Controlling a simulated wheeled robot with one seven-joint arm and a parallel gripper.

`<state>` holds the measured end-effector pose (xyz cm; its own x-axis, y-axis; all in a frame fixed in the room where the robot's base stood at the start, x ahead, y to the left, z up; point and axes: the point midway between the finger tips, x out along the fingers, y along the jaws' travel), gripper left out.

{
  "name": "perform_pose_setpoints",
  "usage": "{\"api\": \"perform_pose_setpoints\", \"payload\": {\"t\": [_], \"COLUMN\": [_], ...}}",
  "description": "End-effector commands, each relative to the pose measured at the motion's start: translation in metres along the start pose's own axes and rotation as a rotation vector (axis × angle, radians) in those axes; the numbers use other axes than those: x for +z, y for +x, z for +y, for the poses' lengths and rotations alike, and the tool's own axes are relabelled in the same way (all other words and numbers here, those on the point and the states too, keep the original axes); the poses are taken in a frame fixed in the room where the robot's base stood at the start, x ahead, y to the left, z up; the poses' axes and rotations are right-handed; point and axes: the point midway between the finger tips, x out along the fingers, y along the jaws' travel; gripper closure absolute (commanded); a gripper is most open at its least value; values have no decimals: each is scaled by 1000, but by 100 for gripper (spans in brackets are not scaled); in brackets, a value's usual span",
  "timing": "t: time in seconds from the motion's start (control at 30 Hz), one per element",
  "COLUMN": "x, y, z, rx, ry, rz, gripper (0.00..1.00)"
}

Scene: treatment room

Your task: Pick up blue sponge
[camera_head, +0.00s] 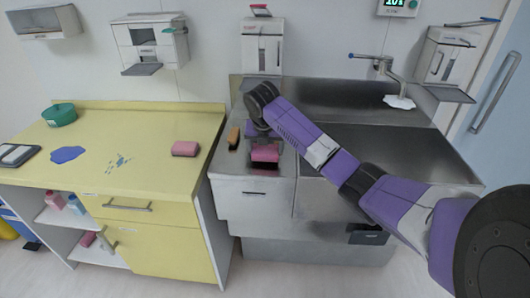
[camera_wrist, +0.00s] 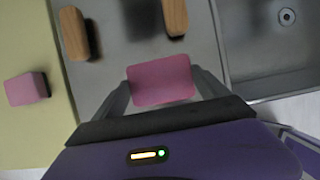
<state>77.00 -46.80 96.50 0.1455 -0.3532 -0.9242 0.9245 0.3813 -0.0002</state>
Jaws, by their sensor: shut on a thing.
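My gripper (camera_head: 265,144) is over the steel counter left of the sink, at the end of my purple arm. In the wrist view, its two fingers (camera_wrist: 161,84) are shut on a pink sponge (camera_wrist: 160,79), one finger at each side. The pink sponge also shows in the head view (camera_head: 265,154) below the gripper. I see no clearly blue sponge. A small purple patch (camera_head: 250,130) shows behind my gripper in the head view; I cannot tell what it is.
An orange-brown block (camera_head: 234,138) lies left of my gripper; the wrist view shows two such blocks, left (camera_wrist: 74,32) and right (camera_wrist: 174,16). Another pink sponge (camera_head: 185,148) lies on the yellow counter (camera_head: 145,180). The sink (camera_wrist: 285,50) is to the right. Dispensers hang behind.

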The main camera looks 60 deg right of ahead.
Motion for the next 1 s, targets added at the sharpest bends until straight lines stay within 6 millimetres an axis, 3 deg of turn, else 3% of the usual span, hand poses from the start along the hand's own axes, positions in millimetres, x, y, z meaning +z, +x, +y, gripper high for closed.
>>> {"api": "perform_pose_setpoints", "payload": {"t": [0.6, 0.8, 1.0], "x": [57, 67, 69], "y": [-138, -162, -167], "z": [1, 0, 0], "rx": [1, 0, 0], "ry": [-1, -2, 0], "rz": [-4, -2, -1], "gripper": [58, 58, 58]}}
